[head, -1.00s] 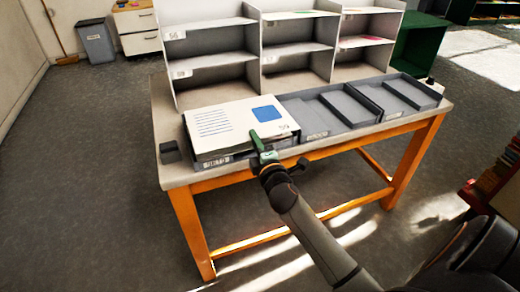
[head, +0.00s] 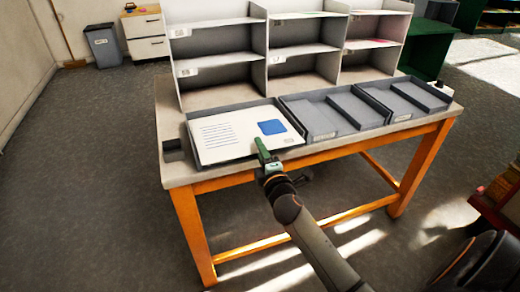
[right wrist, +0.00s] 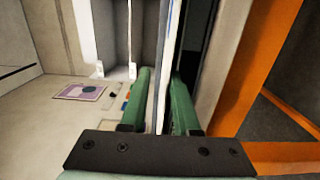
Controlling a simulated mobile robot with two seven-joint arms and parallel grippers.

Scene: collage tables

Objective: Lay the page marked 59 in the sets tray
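My right gripper (head: 262,150) is at the page's front right edge. My left gripper is out of view.
Two more grey trays, a middle one (head: 302,105) and a right one (head: 372,92), stand beside it and look empty. A grey shelf unit (head: 263,60) rises behind. A small dark block (head: 173,150) sits at the table's left. The table (head: 172,172) has orange legs.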

